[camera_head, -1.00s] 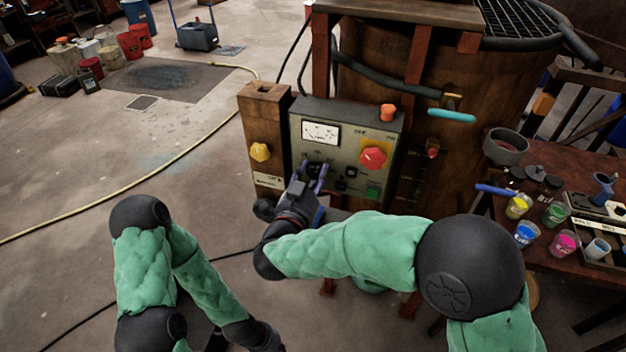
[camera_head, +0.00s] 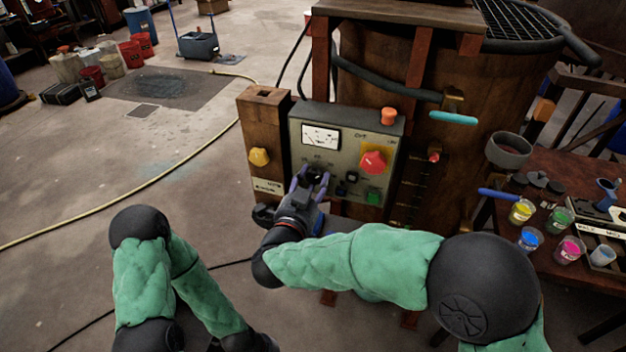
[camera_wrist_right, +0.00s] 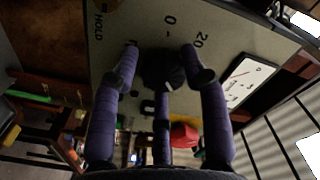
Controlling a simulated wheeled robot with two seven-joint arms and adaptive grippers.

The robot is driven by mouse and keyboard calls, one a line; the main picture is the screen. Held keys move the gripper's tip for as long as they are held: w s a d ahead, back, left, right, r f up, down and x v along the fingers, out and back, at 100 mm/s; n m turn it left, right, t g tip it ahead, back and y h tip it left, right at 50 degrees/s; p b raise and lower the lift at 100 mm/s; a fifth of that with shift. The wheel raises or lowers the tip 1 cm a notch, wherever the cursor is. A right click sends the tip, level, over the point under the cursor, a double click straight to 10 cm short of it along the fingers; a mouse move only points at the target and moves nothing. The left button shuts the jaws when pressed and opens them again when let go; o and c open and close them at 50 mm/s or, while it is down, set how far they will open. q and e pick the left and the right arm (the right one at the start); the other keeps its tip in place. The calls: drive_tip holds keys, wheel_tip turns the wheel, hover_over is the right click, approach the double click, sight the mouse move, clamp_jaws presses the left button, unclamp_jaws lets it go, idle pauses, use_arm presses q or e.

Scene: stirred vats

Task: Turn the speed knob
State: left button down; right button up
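The control panel (camera_head: 345,150) is a grey box on the wooden vat's front. Its black speed knob (camera_head: 316,171) sits below the white meter and shows in the right wrist view (camera_wrist_right: 160,68) beside printed numbers. My right gripper (camera_head: 310,178) is at the panel, with its purple-grey fingers open around the knob. In the wrist view (camera_wrist_right: 160,62) two fingers stand either side of it and a third is below; gaps seem to remain, but contact is unclear. My left gripper (camera_head: 252,342) is low at the bottom edge, its fingers cut off.
A red knob (camera_head: 373,162), an orange button (camera_head: 388,116) and a green button (camera_head: 374,197) are close by on the panel. A yellow knob (camera_head: 259,157) is on the post at left. A table (camera_head: 540,265) with paint cups stands right.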

drive_tip(key=shift+o, duration=0.9)
drive_tip(key=shift+f, duration=0.2)
drive_tip(key=shift+r, duration=0.2)
drive_tip(key=v, duration=1.2)
use_arm(q)
drive_tip(key=shift+r, duration=0.1)
use_arm(e)
drive_tip(key=shift+r, duration=0.1)
